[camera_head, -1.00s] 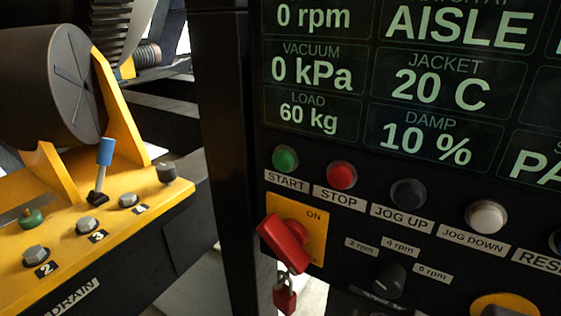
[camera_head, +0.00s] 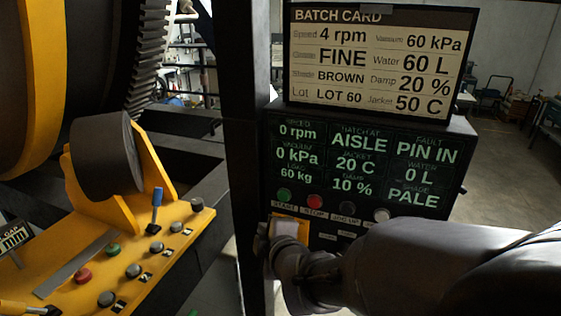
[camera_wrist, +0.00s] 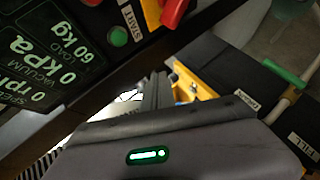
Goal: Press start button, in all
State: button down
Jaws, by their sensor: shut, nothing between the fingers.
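The green start button (camera_head: 284,195) is on the black control panel below the display, at the left end of a row of buttons. It also shows in the wrist view (camera_wrist: 118,37), beside its START label (camera_wrist: 128,17). My arm reaches in from the right and covers the panel's lower part. My gripper (camera_head: 268,240) is shut and empty, in front of the yellow switch plate below the start button. Its fingertips are hard to make out. The button's face is uncovered and I see no contact with it.
The red stop button (camera_head: 315,201) sits right of start, then the jog buttons. A red switch handle (camera_wrist: 175,12) is close to start. The batch card (camera_head: 378,58) stands above the display. A yellow console (camera_head: 120,235) with a blue-topped lever (camera_head: 157,196) is at left.

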jog(key=p, duration=0.3)
send_near(282, 202)
jog(key=shift+w+a+f, duration=0.4)
jog(key=shift+w+a, duration=0.2)
jog(key=shift+w, duration=0.1)
jog(key=shift+w+a+f, duration=0.35)
jog(key=shift+w+a, duration=0.25)
jog(key=shift+w, duration=0.05)
jog(key=shift+w+a+f, duration=0.4)
jog(key=shift+w+a, duration=0.25)
jog(key=shift+w, duration=0.05)
jog(key=shift+w, duration=0.1)
dwell(0.3)
jog(key=shift+w+d+b, duration=0.15)
jog(key=shift+w+b, duration=0.15)
jog(key=shift+w+d, duration=0.15)
jog(key=shift+w, duration=0.25)
dwell(0.7)
jog(key=shift+s+b, duration=0.1)
jog(key=shift+b, duration=0.2)
jog(key=shift+s+a+b, duration=0.3)
jog(key=shift+s+b, duration=0.3)
jog(key=shift+s, duration=0.15)
